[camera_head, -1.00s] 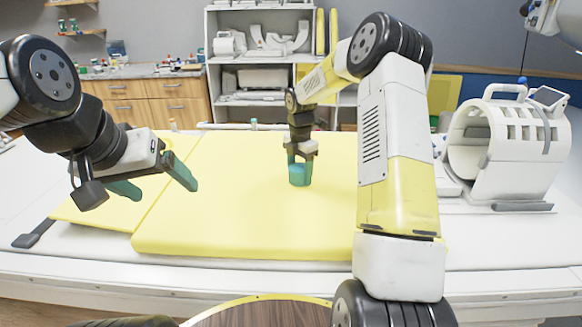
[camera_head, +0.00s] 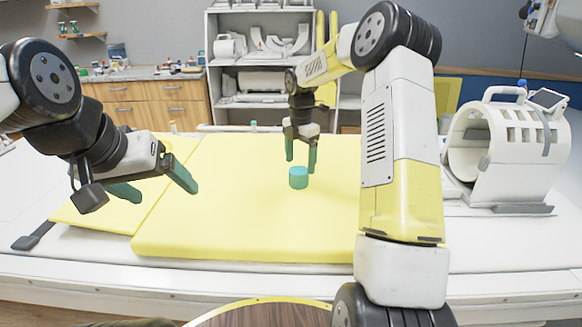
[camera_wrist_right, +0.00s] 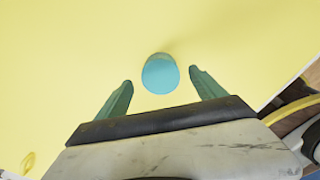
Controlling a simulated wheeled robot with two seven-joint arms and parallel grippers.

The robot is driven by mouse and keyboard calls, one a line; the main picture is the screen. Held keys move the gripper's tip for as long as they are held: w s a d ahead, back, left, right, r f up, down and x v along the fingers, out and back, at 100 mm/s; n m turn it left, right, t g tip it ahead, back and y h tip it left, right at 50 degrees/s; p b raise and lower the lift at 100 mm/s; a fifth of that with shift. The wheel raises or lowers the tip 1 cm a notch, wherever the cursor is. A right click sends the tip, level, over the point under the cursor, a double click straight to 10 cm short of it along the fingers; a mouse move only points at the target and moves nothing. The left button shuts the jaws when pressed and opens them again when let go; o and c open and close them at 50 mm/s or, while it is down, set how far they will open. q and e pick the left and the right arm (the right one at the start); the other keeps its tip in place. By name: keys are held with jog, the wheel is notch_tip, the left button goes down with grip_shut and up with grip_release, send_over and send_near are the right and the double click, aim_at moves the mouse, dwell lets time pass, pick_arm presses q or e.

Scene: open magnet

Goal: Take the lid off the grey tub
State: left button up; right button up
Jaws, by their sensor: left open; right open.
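A small teal-blue cylinder (camera_head: 299,178) stands upright on the yellow mat (camera_head: 220,225) in the head view. It also shows in the right wrist view (camera_wrist_right: 160,74), where its round top faces the camera. I see no grey tub, and I cannot tell whether the cylinder has a separate lid. My right gripper (camera_head: 301,164) is open and empty just above the cylinder; in the right wrist view its two fingers lie on either side of it, apart from it. My left gripper (camera_head: 167,195) is open and empty over the left part of the mat.
A white ring-shaped scanner (camera_head: 510,150) stands on the right of the white table. Small bottles (camera_head: 173,127) stand by the mat's back edge. Shelves (camera_head: 260,90) and a wooden cabinet (camera_head: 135,100) are behind. The mat around the cylinder is clear.

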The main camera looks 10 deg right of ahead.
aim_at(300, 170)
jog(key=s+r+m+t, duration=0.1)
jog(key=s+r+m, duration=0.4)
jog(key=r, duration=0.7)
jog(key=s+a+r+m+t, duration=0.1)
jog(key=s+r+m, duration=0.2)
jog(key=s, duration=0.3)
jog(key=s+r+m+t, duration=0.1)
jog(key=s+r+m, duration=0.2)
jog(key=s, duration=0.2)
jog(key=s+a+f+m+t+y, duration=0.1)
jog(key=s+f+m+t+y, duration=0.1)
jog(key=s+m, duration=1)
jog(key=shift+s+m+t, duration=0.4)
jog(key=shift+s+t, duration=0.2)
jog(key=shift+s, duration=1.9)
jog(key=shift+a, duration=0.1)
